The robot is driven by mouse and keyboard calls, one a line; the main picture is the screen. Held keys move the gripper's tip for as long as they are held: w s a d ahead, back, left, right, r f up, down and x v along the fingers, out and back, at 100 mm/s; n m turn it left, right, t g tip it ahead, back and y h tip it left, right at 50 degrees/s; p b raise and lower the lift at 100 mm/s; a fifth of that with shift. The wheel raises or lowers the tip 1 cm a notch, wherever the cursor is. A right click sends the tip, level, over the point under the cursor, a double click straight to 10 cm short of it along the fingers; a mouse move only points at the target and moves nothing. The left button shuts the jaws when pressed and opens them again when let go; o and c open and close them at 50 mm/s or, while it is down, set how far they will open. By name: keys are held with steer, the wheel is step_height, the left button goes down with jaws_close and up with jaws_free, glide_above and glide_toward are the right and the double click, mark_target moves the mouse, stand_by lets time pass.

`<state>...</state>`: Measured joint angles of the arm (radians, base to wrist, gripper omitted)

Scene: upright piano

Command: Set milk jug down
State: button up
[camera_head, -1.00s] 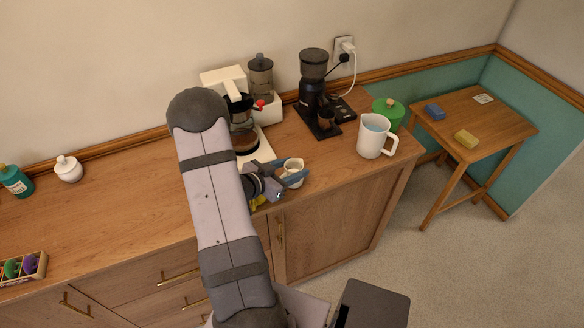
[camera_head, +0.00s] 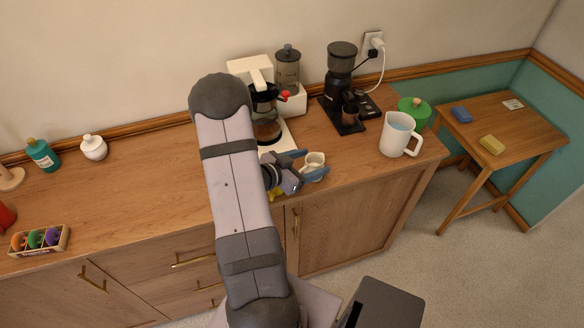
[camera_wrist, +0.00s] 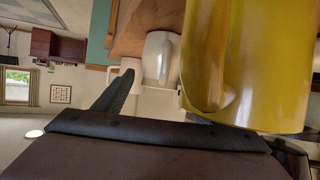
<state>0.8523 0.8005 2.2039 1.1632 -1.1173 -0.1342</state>
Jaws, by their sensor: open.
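The milk jug appears to be the small white vessel (camera_head: 314,161) near the front edge of the wooden counter (camera_head: 150,190). My gripper (camera_head: 312,163) is open, with one blue fingertip behind the jug's left side and one in front of it. I cannot tell whether either finger touches it. The wrist view seems upside down. It shows one dark finger (camera_wrist: 115,92) and a white vessel (camera_wrist: 160,58) beyond it, probably this jug. A large yellow vessel (camera_wrist: 260,60) fills the right of that view, close to the camera. Only a bit of yellow (camera_head: 275,194) shows below my wrist in the head view.
A coffee maker (camera_head: 249,70) stands behind my gripper, with a black grinder (camera_head: 341,70) to its right. A large white mug (camera_head: 396,135) and a green pot (camera_head: 415,110) stand at the counter's right end. The counter's left middle is clear.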

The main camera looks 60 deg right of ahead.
steer(key=b+v, duration=0.1)
steer(key=v, duration=1)
steer(key=w+t, duration=0.1)
steer(key=w, duration=0.1)
steer(key=w+n+t, duration=0.1)
steer(key=w, duration=0.3)
steer(key=shift+a+r+n+t+p, duration=0.25)
steer(key=shift+a+n+t+p, duration=0.1)
steer(key=shift+a+n+t, duration=0.05)
steer(key=w+a+r+n+t+y+p, duration=0.35)
steer(key=w+a+n+t+y, duration=0.4)
steer(key=w+a, duration=0.9)
steer(key=s+a+r+n+g+y+p, duration=0.1)
steer(key=s+a+n+y+p, duration=0.15)
steer(key=a, duration=0.35)
steer(key=s+a+r+n+g+y+p, duration=0.1)
steer(key=s+a+r+n, duration=0.1)
steer(key=s+a+n, duration=0.3)
steer(key=a+r+n+y+p, duration=0.1)
steer(key=a+n+y+p, duration=0.15)
steer(key=a, duration=0.45)
steer(key=s+r+n+g+h, duration=0.1)
steer(key=s+r+n+g, duration=0.2)
steer(key=s, duration=0.6)
steer(key=f+b, duration=0.2)
steer(key=f, duration=0.1)
steer(key=f+b, duration=0.2)
steer(key=shift+w+a+f+b, duration=0.2)
steer(key=shift+f+b, duration=0.15)
